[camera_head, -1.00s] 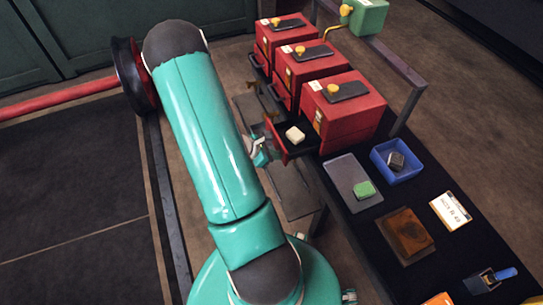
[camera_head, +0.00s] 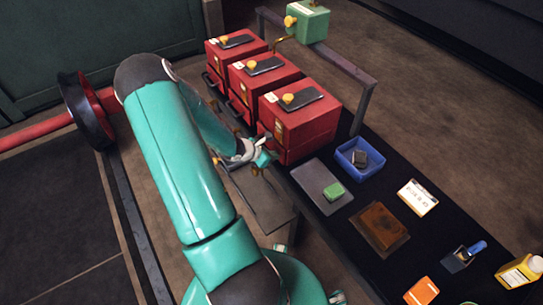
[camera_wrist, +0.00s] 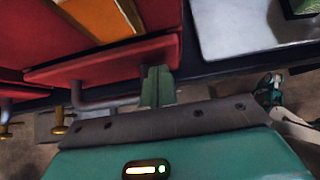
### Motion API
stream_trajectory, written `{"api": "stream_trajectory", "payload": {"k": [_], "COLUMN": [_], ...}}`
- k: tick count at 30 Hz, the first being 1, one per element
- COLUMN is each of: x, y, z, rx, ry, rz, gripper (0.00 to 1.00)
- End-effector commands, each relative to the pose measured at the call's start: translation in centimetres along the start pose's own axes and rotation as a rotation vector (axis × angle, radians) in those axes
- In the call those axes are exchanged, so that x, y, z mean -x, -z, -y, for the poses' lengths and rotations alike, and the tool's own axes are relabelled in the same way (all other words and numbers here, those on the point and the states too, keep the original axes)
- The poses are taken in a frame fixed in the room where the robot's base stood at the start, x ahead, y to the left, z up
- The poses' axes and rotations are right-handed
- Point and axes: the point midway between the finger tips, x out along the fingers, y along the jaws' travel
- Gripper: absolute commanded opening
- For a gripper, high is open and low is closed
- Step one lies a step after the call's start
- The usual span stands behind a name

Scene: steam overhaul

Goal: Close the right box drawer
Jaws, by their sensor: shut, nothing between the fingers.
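The right box (camera_head: 300,125) is the nearest of the red boxes in the head view. Its drawer shows no open interior there. In the wrist view its red drawer front (camera_wrist: 105,66) sits right below the box's front, flush or nearly so, with a grey handle along it. My gripper (camera_head: 264,160) is at the lower front of this box. In the wrist view my green fingers (camera_wrist: 157,88) are shut and empty, against or very close to the drawer front at its right end, beside the handle.
Two more red boxes, a middle one (camera_head: 262,78) and a far one (camera_head: 234,48), stand in the same row. A grey tray (camera_head: 312,188) with a green block (camera_head: 334,191) and a blue bin (camera_head: 361,158) lie beside the right box.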

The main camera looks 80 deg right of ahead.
Motion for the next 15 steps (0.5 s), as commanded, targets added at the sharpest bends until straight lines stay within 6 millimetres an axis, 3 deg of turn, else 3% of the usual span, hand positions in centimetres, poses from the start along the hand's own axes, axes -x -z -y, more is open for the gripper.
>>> {"api": "stream_trajectory", "payload": {"k": [2, 8, 10, 15], "x": [-0.2, 1.8, 2.8, 6.9], "y": [-0.7, 1.3, 2.4, 2.2], "z": [0.1, -0.4, -0.7, -0.8], "rx": [-0.008, -0.003, -0.001, -0.004], "ry": [0.007, 0.001, -0.002, -0.004], "rz": [0.016, 0.009, 0.004, 0.002], "gripper": [0.00, 0.00, 0.00, 0.00]}}
